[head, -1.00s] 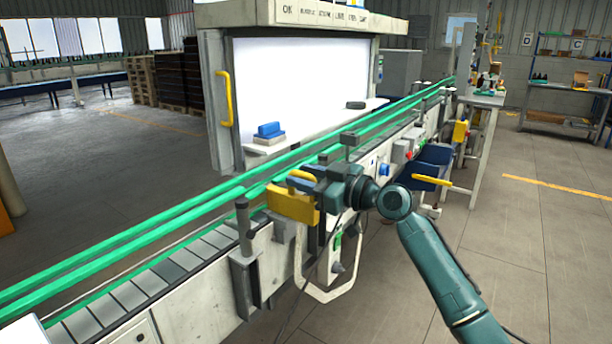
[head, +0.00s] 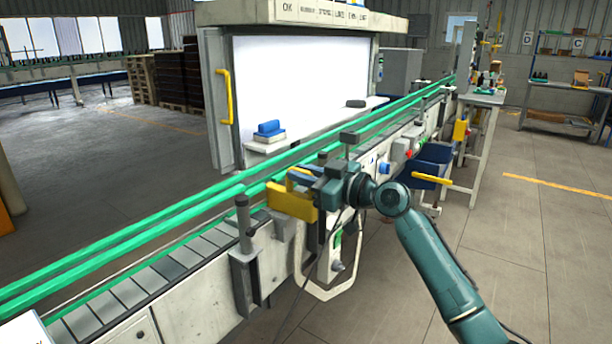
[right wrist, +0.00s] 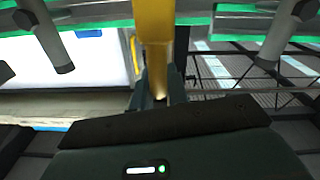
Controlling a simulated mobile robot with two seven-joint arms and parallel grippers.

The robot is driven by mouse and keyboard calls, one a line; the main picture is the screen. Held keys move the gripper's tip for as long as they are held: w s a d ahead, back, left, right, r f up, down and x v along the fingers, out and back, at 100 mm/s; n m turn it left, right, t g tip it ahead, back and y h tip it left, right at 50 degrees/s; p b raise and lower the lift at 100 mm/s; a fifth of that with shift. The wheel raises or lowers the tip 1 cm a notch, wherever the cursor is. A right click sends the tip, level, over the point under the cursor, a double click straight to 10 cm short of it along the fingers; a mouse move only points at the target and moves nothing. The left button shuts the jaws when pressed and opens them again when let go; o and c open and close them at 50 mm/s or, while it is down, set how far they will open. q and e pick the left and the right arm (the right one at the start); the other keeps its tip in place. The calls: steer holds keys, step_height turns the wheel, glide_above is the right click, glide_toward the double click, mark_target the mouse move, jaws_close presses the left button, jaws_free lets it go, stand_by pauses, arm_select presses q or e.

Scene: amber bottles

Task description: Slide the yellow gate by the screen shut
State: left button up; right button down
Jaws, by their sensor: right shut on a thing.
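The yellow gate (head: 292,200) sits at the near side of the conveyor, in front of the lit white screen (head: 300,85). My right gripper (head: 303,180) is shut on the gate's upper part. In the right wrist view the yellow piece (right wrist: 154,25) runs down between my right gripper's fingers (right wrist: 158,98). The fingers hide part of the gate, and I cannot tell how far it stands from its end. My left gripper is not in view.
Green guide rails (head: 130,240) run along the conveyor. A grey post (head: 243,225) stands left of the gate, and a pale looped handle (head: 325,292) hangs below it. Blue bins (head: 432,165) hang at the right. The floor at the right is open.

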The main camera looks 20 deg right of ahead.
mark_target(281, 188)
steer(key=b+x, duration=0.3)
steer(key=x, duration=0.2)
steer(key=shift+w+a, duration=0.2)
steer(key=shift+w, duration=0.15)
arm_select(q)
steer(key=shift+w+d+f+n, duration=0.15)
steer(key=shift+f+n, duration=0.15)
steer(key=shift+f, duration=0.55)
arm_select(e)
steer(key=shift+r, duration=0.2)
steer(key=c, duration=1.8)
jaws_free()
steer(key=o, duration=0.3)
steer(key=shift+w+a+f, duration=0.15)
steer(key=shift+w, duration=0.1)
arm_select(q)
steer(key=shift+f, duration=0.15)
arm_select(e)
steer(key=shift+o, duration=0.5)
steer(key=shift+s, duration=0.1)
